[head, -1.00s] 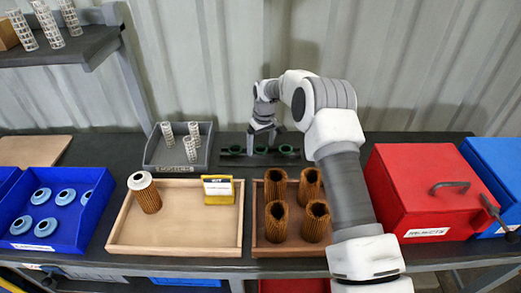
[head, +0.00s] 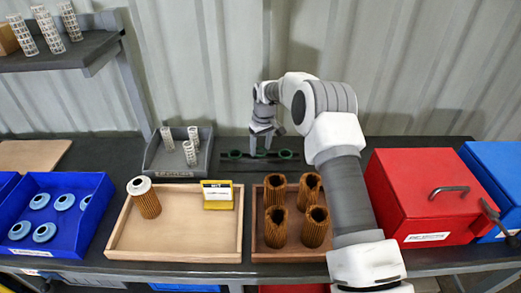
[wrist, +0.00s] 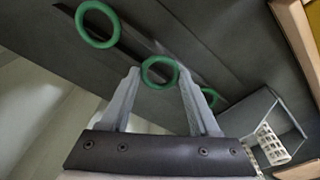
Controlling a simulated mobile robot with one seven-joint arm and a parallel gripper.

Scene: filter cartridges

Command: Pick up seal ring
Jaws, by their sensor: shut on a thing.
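Several green seal rings are in view. In the wrist view, one green seal ring (wrist: 159,85) is between my fingertips, and my gripper (wrist: 159,72) is shut on it by its outer sides. A second green ring (wrist: 97,41) is to the left and a third (wrist: 210,91) is partly hidden behind my right finger. In the head view, my gripper (head: 263,149) is at the dark ring holder at the back of the bench, between a left ring (head: 234,154) and a right ring (head: 285,154). I cannot tell whether the held ring touches the holder.
A grey bin (head: 158,167) with white cores stands left of the holder. In front are a wooden tray (head: 180,253) with a filter and yellow sign, and brown pleated filters (head: 276,228). A red box (head: 430,195) is right; a blue bin (head: 88,235) is far left.

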